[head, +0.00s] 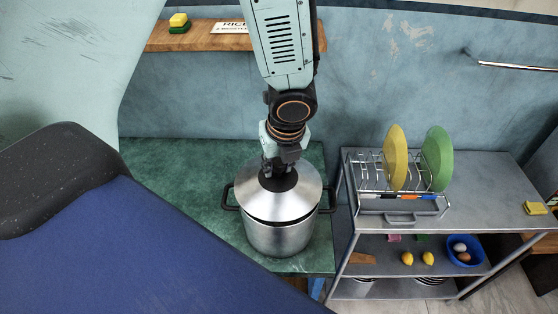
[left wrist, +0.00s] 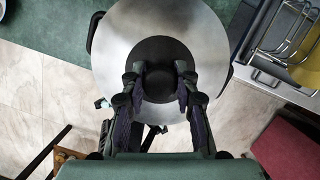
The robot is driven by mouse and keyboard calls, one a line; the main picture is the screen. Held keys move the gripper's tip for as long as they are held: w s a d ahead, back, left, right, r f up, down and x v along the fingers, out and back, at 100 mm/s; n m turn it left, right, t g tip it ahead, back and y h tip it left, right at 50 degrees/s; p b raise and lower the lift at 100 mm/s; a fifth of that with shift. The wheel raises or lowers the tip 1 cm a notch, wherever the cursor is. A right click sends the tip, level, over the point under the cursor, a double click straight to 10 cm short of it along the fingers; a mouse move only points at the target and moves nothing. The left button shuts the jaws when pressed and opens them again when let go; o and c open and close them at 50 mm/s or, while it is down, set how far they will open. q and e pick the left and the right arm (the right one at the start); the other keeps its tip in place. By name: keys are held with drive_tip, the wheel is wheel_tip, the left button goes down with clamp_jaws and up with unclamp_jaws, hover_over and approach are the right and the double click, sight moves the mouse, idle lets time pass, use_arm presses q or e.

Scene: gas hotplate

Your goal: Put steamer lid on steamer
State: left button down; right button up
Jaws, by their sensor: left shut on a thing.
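The steamer (head: 282,240) is a silver pot with dark side handles, standing on the green counter. The steamer lid (head: 302,202), a shiny silver cone with a black centre, is over the pot's mouth. A dark gap shows under its front edge, so I cannot tell whether it rests fully on the rim. My left gripper (head: 281,168) points down and is shut on the lid's black knob. In the left wrist view, its fingers (left wrist: 160,86) sit either side of the knob, and the lid (left wrist: 128,32) hides most of the pot. My right gripper is not in view.
The green counter (head: 180,165) is clear left of the pot. A metal cart (head: 485,180) with a dish rack (head: 370,180) and yellow and green plates stands close on the right. A wooden shelf (head: 190,38) with a sponge is on the wall behind.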

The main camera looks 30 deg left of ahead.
use_arm(q)
drive_tip(key=shift+f, duration=0.4)
drive_tip(key=shift+f+b, duration=0.15)
drive_tip(key=shift+b, duration=0.15)
drive_tip(key=shift+w+a+f, duration=0.1)
drive_tip(key=shift+w+f, duration=0.15)
drive_tip(key=shift+w, duration=0.25)
drive_tip(key=shift+s+r, duration=0.15)
drive_tip(key=shift+s, duration=0.3)
drive_tip(key=shift+w+f+b, duration=0.35)
drive_tip(key=shift+w+f, duration=0.05)
drive_tip(key=shift+f, duration=0.15)
drive_tip(key=shift+s, duration=0.35)
drive_tip(key=shift+f+b, duration=0.15)
drive_tip(key=shift+b, duration=0.15)
